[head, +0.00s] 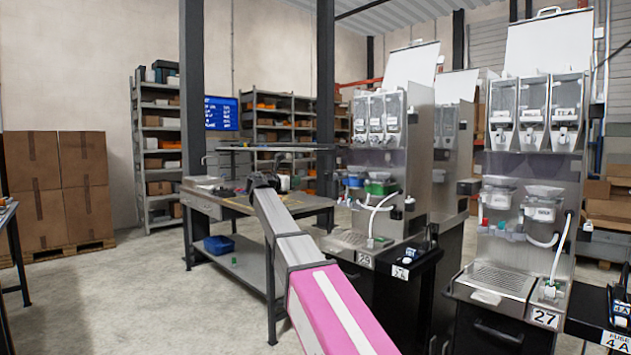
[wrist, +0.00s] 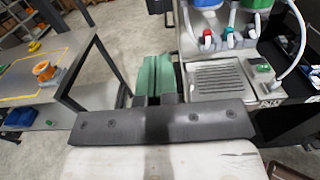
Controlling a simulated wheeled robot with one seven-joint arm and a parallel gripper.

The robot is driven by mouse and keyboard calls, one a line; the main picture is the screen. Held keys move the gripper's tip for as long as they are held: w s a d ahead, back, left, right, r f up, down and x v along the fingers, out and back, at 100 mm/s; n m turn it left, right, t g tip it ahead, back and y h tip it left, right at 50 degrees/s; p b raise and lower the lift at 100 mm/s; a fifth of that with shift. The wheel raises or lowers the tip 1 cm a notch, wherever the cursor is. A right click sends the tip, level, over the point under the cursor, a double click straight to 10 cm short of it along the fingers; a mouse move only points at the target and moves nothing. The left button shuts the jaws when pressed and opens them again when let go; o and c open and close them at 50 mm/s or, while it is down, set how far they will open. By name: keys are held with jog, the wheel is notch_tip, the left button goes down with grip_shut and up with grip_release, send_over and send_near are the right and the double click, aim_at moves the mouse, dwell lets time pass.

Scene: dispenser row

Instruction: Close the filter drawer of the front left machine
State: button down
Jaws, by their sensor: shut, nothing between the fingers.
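The left machine of the near row (head: 375,190) is a steel dispenser with clear canisters on top, green and blue cups midway and a drip tray low in front. In the wrist view its drip tray (wrist: 220,78) lies to the right of my gripper (wrist: 153,76). My gripper's green fingers are together and empty, beside the tray's left side and apart from it. In the head view my gripper (head: 264,181) is at the far end of my pink and grey arm, left of the machine. I cannot make out its filter drawer; my arm covers part of the lower front.
Machine 27 (head: 528,190) stands to the right, with a black drawer front (head: 497,333) below its tray. A steel workbench (head: 235,205) with a blue bin (head: 218,244) on its shelf stands to the left. Cartons (head: 58,190) are stacked far left.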

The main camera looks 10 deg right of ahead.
aim_at(328, 176)
jog(key=x, duration=1.4)
jog(key=shift+d, duration=0.1)
jog(key=x, duration=0.6)
jog(key=shift+w+d, duration=0.15)
